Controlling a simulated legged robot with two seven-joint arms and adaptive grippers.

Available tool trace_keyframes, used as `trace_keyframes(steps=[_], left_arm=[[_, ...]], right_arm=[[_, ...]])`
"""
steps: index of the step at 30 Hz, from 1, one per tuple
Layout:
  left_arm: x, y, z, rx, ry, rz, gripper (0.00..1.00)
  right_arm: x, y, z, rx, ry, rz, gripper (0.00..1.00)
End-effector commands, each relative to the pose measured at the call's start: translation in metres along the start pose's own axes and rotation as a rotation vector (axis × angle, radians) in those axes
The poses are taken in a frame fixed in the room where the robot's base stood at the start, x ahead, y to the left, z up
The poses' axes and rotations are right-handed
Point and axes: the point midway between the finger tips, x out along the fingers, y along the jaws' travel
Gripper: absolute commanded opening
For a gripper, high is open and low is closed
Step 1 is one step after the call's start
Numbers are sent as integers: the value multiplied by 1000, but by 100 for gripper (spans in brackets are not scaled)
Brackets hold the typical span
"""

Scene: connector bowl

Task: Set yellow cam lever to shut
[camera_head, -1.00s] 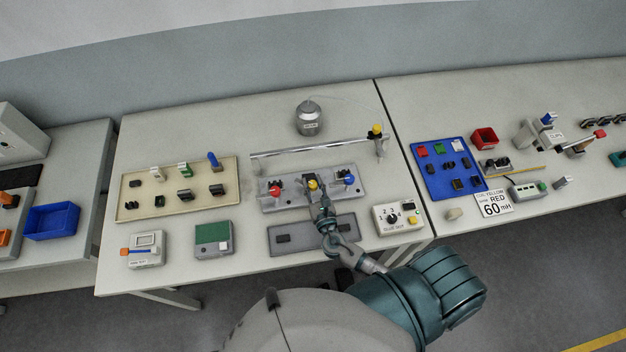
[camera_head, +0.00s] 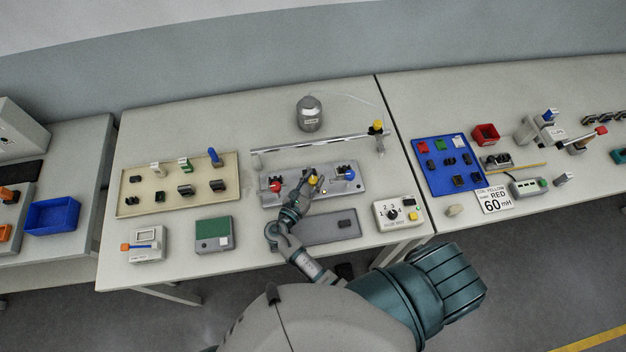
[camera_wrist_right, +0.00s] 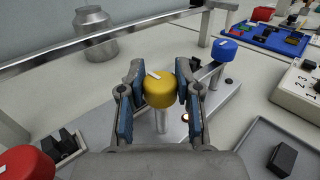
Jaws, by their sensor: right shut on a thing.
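The yellow cam lever has a round yellow knob (camera_wrist_right: 159,90) with a white mark on top, on a pale post above a grey plate (camera_wrist_right: 212,112). My right gripper (camera_wrist_right: 158,88) has a finger on each side of the knob and is shut on it. In the head view the yellow knob (camera_head: 313,180) is at the middle of the plate, with my right gripper (camera_head: 308,188) reaching it from the front left. A red knob (camera_head: 276,187) is to its left and a blue knob (camera_head: 349,174) to its right. My left gripper is not in view.
A metal rail (camera_head: 310,145) runs behind the plate, with a grey canister (camera_head: 309,115) beyond it. A grey tray (camera_head: 335,227) lies in front. A numbered dial box (camera_head: 398,212) stands at the right, and a beige parts tray (camera_head: 178,185) at the left.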

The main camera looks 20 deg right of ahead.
Motion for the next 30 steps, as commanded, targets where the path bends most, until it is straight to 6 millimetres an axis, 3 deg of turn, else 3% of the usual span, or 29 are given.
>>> trace_keyframes(steps=[22, 23, 25, 26, 30], left_arm=[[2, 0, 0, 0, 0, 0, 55], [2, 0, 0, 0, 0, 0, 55], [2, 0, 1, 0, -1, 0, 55], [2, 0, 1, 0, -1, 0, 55], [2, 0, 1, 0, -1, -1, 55]], right_arm=[[1, 2, 4, 6, -6, -84, 0], [1, 2, 4, 6, -6, -83, 38], [0, 2, 3, 5, -5, -84, 55], [0, 2, 3, 5, -5, -84, 59], [0, 1, 2, 3, -3, -85, 59]])
